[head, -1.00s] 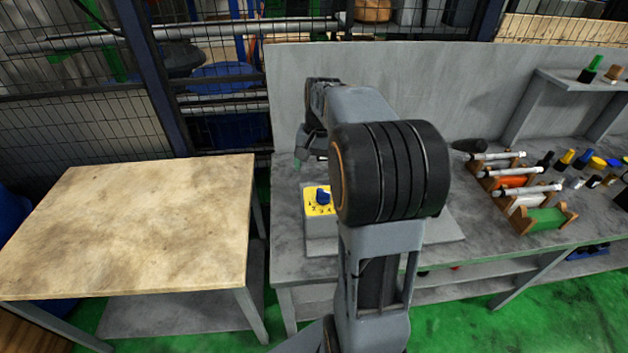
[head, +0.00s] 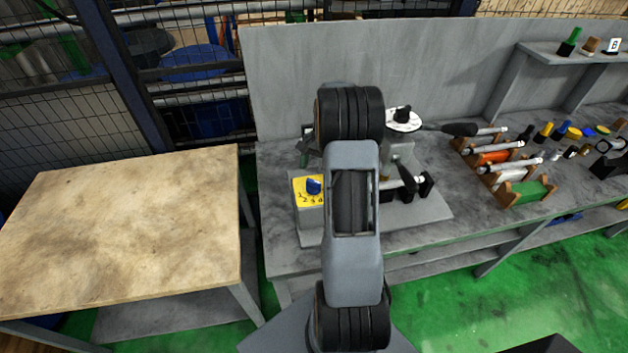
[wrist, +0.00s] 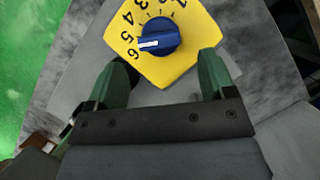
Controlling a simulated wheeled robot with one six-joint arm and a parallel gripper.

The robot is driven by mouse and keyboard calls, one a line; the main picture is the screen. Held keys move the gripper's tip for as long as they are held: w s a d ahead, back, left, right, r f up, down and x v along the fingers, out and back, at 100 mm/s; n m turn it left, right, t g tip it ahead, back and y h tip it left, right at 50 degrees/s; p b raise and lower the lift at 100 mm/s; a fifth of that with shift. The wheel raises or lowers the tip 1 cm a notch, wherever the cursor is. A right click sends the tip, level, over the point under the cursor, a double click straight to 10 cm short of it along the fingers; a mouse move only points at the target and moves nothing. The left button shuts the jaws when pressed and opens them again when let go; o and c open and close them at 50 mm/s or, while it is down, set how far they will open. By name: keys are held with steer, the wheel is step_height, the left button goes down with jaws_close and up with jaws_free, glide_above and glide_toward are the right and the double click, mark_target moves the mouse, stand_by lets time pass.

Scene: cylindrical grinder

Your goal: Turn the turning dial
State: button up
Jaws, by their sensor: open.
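The turning dial (head: 313,186) is a blue knob on a yellow numbered plate (head: 305,199), on a grey box at the left end of the grinder's base. In the wrist view the blue dial (wrist: 158,38) has a white pointer mark lying between the 5 and the 6. My gripper (wrist: 160,78) is open, with green fingers apart and nothing between them. The dial lies just beyond the fingertips and a little above them in that picture, not between them. In the head view my arm hides most of my gripper; a bit of it shows behind the dial.
The grinder has a white round dial (head: 403,119) with a black knob at the back and black parts beside my arm. Wooden racks (head: 525,192) with coloured items stand on the grey bench to the right. A bare wooden-topped table (head: 120,235) stands at the left.

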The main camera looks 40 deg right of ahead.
mark_target(314, 182)
steer(key=shift+p+x, duration=0.45)
steer(key=shift+x, duration=2.35)
steer(key=c, duration=0.9)
steer(key=shift+m+t+b, duration=0.3)
steer(key=shift+m+b, duration=0.15)
steer(key=shift+m, duration=0.25)
steer(key=o, duration=0.9)
steer(key=shift+d+r, duration=0.1)
steer(key=b+v, duration=0.2)
steer(key=v, duration=1.1)
steer(key=shift+d+r, duration=0.25)
steer(key=shift+r, duration=0.05)
